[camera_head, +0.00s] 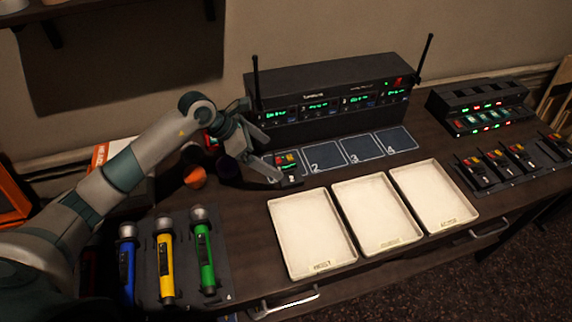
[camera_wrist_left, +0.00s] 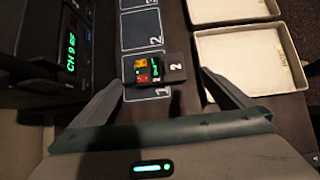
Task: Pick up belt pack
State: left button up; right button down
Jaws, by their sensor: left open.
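A small black belt pack (camera_head: 290,178) with orange and red patches sits on the first marked square of the dark mat, in front of the receiver rack. My left gripper (camera_head: 274,160) is open beside and above the pack. In the left wrist view its fingers (camera_wrist_left: 162,80) stand apart, one on each side of the pack, with visible gaps. The pack is not gripped. My right gripper is out of view.
The receiver rack (camera_head: 335,100) with antennas stands behind the mat squares (camera_head: 375,148). Three white trays (camera_head: 312,235) lie in front. Several more packs (camera_head: 515,160) stand at right by a charger (camera_head: 480,108). Coloured microphones (camera_head: 165,260) lie in a holder at front left.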

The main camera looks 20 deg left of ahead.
aim_at(287, 169)
pick_arm(q)
jog(key=shift+p+x, duration=0.5)
jog(key=shift+x, duration=1.6)
jog(key=shift+w+d+f+p, duration=0.2)
jog(key=shift+f+p, duration=0.4)
jog(key=shift+p, duration=0.05)
jog(key=x, duration=0.1)
jog(key=p+x, duration=0.1)
jog(key=x, duration=0.1)
jog(key=shift+a+f, duration=0.1)
jog(key=shift+a, duration=0.15)
jog(key=shift+w+d+f, duration=0.1)
jog(key=shift+d+f, duration=0.1)
jog(key=shift+f, duration=0.25)
jog(key=c, duration=1)
